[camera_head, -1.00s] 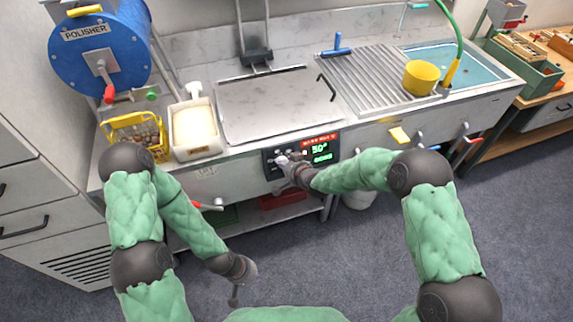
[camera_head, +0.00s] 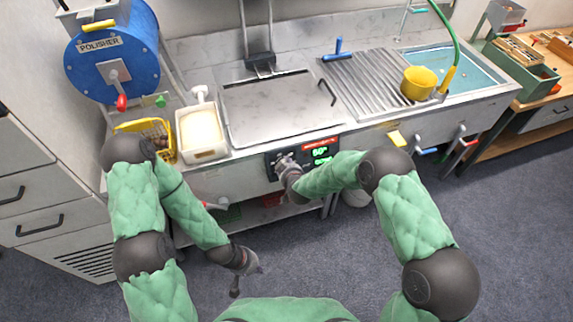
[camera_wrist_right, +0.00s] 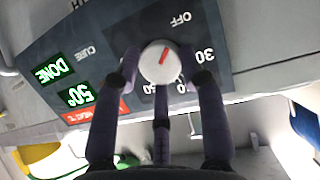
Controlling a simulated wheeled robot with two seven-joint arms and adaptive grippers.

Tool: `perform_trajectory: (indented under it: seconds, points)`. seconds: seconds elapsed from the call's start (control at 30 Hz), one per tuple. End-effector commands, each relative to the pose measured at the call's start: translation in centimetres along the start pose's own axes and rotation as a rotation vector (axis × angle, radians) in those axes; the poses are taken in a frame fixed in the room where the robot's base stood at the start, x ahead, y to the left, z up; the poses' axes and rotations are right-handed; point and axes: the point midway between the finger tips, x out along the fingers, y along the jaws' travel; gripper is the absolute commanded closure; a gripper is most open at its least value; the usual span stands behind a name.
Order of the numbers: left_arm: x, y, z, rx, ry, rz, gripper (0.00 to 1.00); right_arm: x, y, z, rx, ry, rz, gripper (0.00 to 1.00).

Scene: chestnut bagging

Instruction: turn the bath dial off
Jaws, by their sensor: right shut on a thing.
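The bath dial (camera_wrist_right: 158,62) is a round white knob with a red pointer on a dark panel (camera_head: 268,168). In the right wrist view its pointer leans up and right, roughly toward the OFF label (camera_wrist_right: 180,19). My right gripper (camera_wrist_right: 163,68) is shut on the dial, with fingers on both sides and one below it. In the head view the right gripper (camera_head: 284,165) is at the panel and covers much of the dial. My left gripper (camera_head: 248,279) hangs empty over the floor in front of the counter, its fingers apart.
A lidded bath (camera_head: 280,108), a white tub (camera_head: 203,155) and a yellow basket (camera_head: 165,128) are on the counter. The floor in front is clear.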

Motion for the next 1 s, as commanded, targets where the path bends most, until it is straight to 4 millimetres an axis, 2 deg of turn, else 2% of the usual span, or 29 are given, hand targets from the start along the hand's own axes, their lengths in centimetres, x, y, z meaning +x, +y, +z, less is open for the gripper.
perform_trajectory:
  seconds: [0.57,0.6,0.67,1.0]
  points:
    - [-0.28,0.10,0.02,0.000,0.000,0.000,1.00,0.02,-0.34,0.45,-0.036,-0.007,0.003,0.92]
    - [-0.28,0.10,0.02,0.000,0.000,0.000,1.00,0.01,-0.34,0.47,-0.036,-0.007,0.003,0.53]
    - [-0.28,0.10,0.02,0.000,0.000,0.000,1.00,0.01,-0.34,0.47,-0.035,-0.007,0.003,0.36]
    - [-0.29,0.11,0.01,0.000,0.000,0.000,1.00,-0.03,-0.14,0.24,-0.032,-0.003,0.007,0.36]
